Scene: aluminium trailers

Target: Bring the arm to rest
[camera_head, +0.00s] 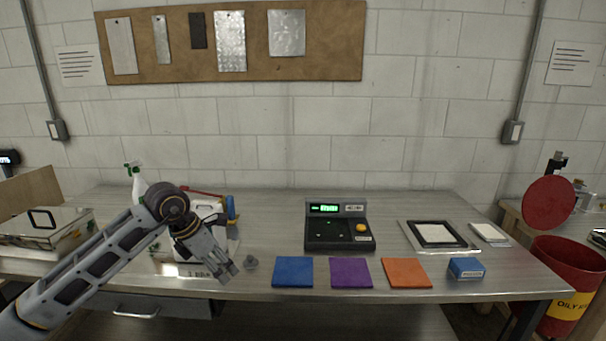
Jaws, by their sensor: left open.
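My left arm comes in from the left, and its gripper (226,269) is over the front left part of the metal table (285,207). The gripper is open and points down and to the right. Nothing shows between its fingers. A small grey piece (251,262) lies on the table just right of the fingertips, apart from them as far as I can tell. My right arm and gripper are not in view.
Blue (293,272), purple (351,272) and orange (406,273) squares lie along the front edge. A black device (338,228) stands behind them. A blue box (467,268) and a framed panel (437,235) are right. A spray bottle (137,185) and white container are behind my arm.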

